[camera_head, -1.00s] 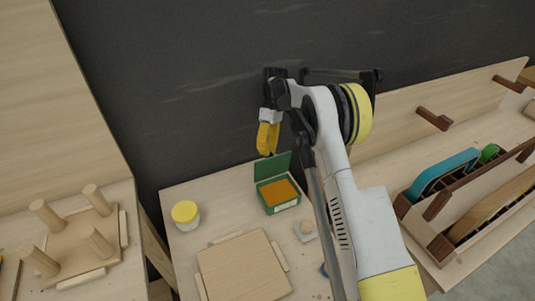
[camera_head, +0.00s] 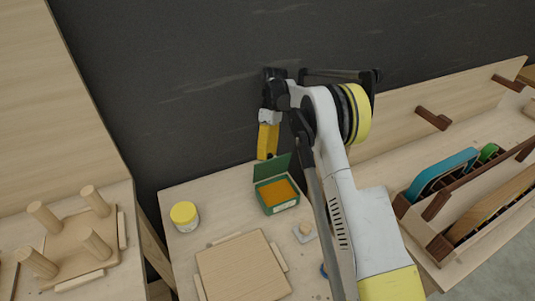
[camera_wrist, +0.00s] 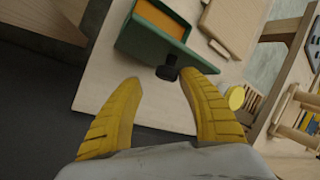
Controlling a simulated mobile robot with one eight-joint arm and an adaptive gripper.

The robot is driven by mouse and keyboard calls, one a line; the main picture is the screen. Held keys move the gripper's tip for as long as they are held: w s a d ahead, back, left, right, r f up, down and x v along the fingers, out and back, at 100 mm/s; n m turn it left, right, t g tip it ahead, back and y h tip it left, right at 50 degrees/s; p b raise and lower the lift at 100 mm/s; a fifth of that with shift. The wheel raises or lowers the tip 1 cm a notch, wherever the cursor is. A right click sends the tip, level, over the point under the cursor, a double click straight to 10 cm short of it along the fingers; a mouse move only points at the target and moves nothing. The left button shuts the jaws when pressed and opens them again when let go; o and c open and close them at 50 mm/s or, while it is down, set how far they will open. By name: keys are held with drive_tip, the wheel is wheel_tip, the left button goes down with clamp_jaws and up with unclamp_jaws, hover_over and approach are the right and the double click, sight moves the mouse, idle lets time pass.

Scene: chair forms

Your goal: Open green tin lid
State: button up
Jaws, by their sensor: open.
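The green tin (camera_head: 277,208) stands on the wooden table with orange contents showing inside. Its green lid (camera_head: 271,167) is raised at the back edge, tilted up and away from the opening. In the wrist view the green lid (camera_wrist: 150,50) lies beyond the fingers, with a dark tab (camera_wrist: 168,68) on it and the orange contents (camera_wrist: 160,18) behind. My gripper (camera_head: 267,152) is above and just behind the lid in the head view. In the wrist view my gripper (camera_wrist: 158,85) is open, its yellow fingers apart and empty.
A yellow-lidded jar (camera_head: 185,216) stands left of the tin. A wooden board (camera_head: 243,265) lies in front. A small pale knob on a plate (camera_head: 305,231) is at right. A pegged wooden piece (camera_head: 75,240) is far left, and a wooden rack (camera_head: 440,215) far right.

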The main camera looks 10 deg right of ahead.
wheel_tip(320, 180, up, 10)
idle(0.5)
drive_tip(key=s+r+m+t+h, duration=0.1)
drive_tip(key=s+r+m+t, duration=0.45)
drive_tip(key=s+r, duration=0.9)
drive_tip(key=s+d+f+m+t, duration=0.1)
drive_tip(key=s+f+m+t, duration=0.1)
drive_tip(key=s, duration=0.6)
drive_tip(key=s+d+f+m+t+h, duration=0.1)
drive_tip(key=s+f+t, duration=0.3)
drive_tip(key=s, duration=0.5)
drive_tip(key=shift+s+f+m, duration=0.2)
drive_tip(key=shift+m, duration=0.65)
